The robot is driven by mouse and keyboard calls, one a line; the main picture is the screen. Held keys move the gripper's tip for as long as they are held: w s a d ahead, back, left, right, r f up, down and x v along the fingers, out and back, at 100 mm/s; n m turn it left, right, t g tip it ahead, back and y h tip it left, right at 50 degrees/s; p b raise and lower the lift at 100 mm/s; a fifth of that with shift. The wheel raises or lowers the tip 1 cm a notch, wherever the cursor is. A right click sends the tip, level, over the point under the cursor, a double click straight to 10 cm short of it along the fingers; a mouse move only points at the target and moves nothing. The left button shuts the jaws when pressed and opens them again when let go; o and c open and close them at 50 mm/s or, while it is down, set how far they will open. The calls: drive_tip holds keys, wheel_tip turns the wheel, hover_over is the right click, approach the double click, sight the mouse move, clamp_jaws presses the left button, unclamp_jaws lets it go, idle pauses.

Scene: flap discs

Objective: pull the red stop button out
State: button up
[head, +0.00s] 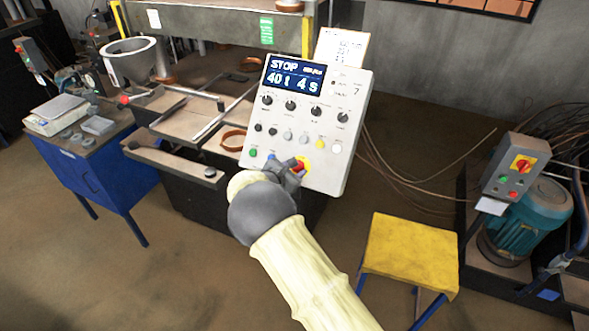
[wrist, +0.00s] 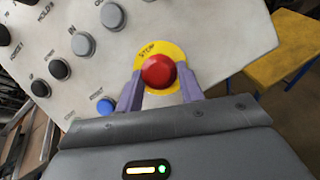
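The red stop button (wrist: 158,71) is a round mushroom head on a yellow disc (wrist: 160,52) marked STOP. It sits at the lower right of the light grey control panel (head: 346,100), and in the head view the button (head: 299,165) is partly hidden by my gripper. My gripper (head: 291,171) is at the panel face. In the wrist view its two purple fingers (wrist: 160,80) stand one on each side of the button, close against its sides with no clear gap. The panel's display reads STOP. How far the button stands out cannot be told.
A blue push button (wrist: 106,105) lies just left of the fingers, with several knobs above it. A yellow stool (head: 411,250) stands to the right, near a teal motor (head: 535,215) with its own red-and-yellow switch. A blue cabinet (head: 95,172) stands at left.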

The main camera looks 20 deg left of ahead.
drive_tip(key=shift+s+a+r+b, duration=0.1)
drive_tip(key=shift+s+b, duration=0.2)
drive_tip(key=shift+b, duration=0.2)
clamp_jaws()
drive_tip(key=shift+s+r, duration=0.25)
drive_tip(key=shift+r, duration=0.15)
drive_tip(key=o, duration=0.8)
unclamp_jaws()
drive_tip(key=o, duration=0.4)
drive_tip(key=shift+s, duration=0.1)
drive_tip(key=shift+r, duration=0.1)
